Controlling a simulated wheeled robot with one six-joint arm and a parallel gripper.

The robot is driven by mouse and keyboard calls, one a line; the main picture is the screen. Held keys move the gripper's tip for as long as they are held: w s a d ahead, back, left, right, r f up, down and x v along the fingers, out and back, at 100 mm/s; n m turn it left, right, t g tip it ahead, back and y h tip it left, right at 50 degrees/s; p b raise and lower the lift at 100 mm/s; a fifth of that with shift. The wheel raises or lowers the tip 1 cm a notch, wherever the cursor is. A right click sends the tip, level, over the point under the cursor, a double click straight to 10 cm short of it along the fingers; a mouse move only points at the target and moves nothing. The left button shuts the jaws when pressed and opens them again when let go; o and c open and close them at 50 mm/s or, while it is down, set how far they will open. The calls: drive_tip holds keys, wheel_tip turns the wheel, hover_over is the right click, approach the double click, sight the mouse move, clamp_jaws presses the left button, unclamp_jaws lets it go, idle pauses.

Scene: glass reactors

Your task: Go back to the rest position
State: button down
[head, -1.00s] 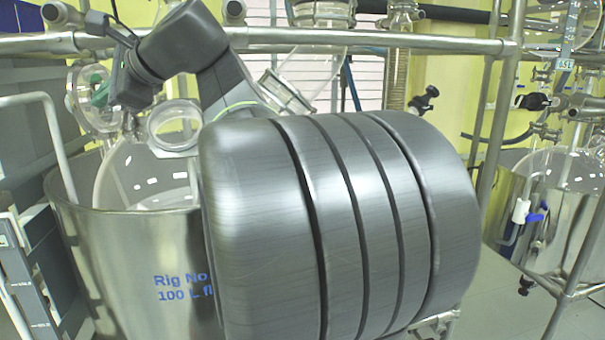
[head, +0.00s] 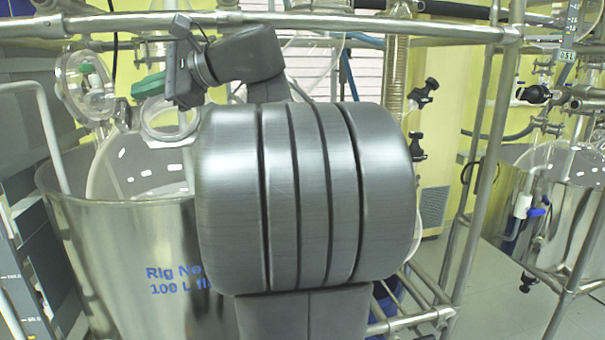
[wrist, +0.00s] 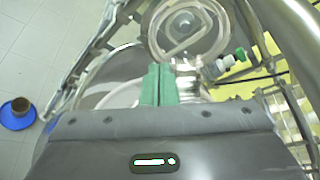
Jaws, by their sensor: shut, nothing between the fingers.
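My gripper (wrist: 159,86) shows in the wrist view with its two green fingers together and nothing between them. In the head view the green fingertips (head: 150,85) point left, above the glass reactor, beside its round glass port (head: 168,122). I cannot tell the exact gap to the glass. My arm is folded in front of the body, and its large grey link hides the middle of the scene.
A steel vessel (head: 130,250) marked "Rig No" stands at the left around a glass reactor. A steel rail (head: 400,27) crosses above. A second steel vessel (head: 570,230) is at the right. A blue dish (wrist: 14,121) with a brown cup (wrist: 20,106) is on pale floor.

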drive_tip(key=w+d+b, duration=0.2)
drive_tip(key=d, duration=0.5)
drive_tip(key=shift+w+f, duration=0.1)
drive_tip(key=shift+f, duration=0.1)
